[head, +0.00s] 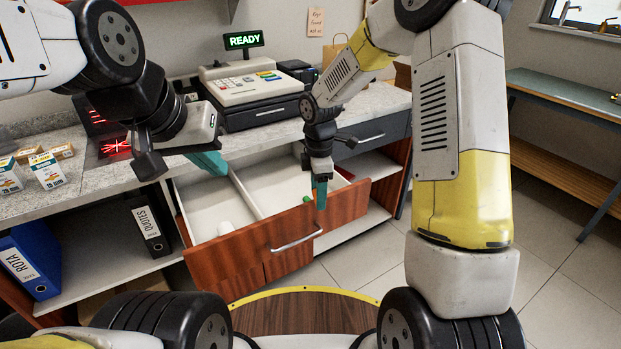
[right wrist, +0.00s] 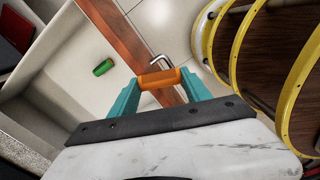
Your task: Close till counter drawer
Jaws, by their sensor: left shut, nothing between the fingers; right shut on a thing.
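The till counter drawer (head: 290,236) is pulled out from the counter, its wooden front and silver handle (head: 297,241) facing me. It also shows in the right wrist view (right wrist: 118,36). My right gripper (head: 320,195) points down at the drawer's front edge. In the right wrist view its teal fingers (right wrist: 160,84) are shut on a small orange piece (right wrist: 158,77), seen above the drawer front near the handle; whether it touches the front cannot be told. My left gripper (head: 212,163) is shut and empty above the drawer's left back part.
The cash register (head: 248,88) stands on the counter (head: 200,117). Small boxes (head: 46,170) stand at left. Floor at right is clear.

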